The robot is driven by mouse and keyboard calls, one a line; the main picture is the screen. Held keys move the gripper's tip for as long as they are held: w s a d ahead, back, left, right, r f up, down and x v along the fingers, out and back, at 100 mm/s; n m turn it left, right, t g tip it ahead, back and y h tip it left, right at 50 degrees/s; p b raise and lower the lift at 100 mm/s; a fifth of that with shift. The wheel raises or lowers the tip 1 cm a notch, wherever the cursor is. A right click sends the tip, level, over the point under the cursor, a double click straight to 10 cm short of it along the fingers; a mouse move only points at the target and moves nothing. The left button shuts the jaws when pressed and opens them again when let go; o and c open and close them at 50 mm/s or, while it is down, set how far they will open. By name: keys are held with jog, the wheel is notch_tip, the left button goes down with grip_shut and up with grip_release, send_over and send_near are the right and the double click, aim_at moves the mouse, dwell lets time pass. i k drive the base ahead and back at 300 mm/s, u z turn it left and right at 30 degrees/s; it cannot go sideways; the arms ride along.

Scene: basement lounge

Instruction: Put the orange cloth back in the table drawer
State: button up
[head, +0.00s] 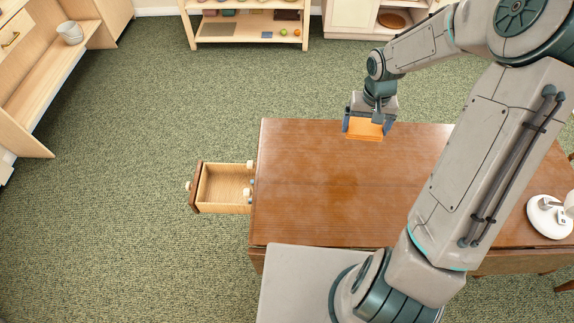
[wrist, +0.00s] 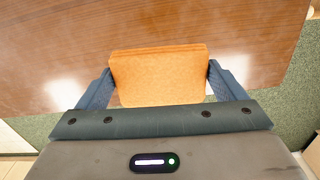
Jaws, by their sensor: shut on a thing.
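The orange cloth (head: 364,129) is a folded block between the fingers of my gripper (head: 369,121), over the far edge of the wooden table. The wrist view also shows the cloth (wrist: 160,76), with a finger of my gripper (wrist: 158,88) against each side. I cannot tell whether the cloth touches the tabletop. The table drawer (head: 225,187) is pulled open at the table's left side. Small white things show inside it near the table end, and the rest of its floor looks bare.
The brown table (head: 330,195) has a mostly clear top. A white round object (head: 548,216) stands at its right end. A shelf (head: 250,27) with small items stands at the back. Green carpet around the drawer is free.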

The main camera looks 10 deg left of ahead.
aim_at(228, 191)
jog(key=z, duration=3)
jog(key=k, duration=2.2)
jog(key=u, duration=2.5)
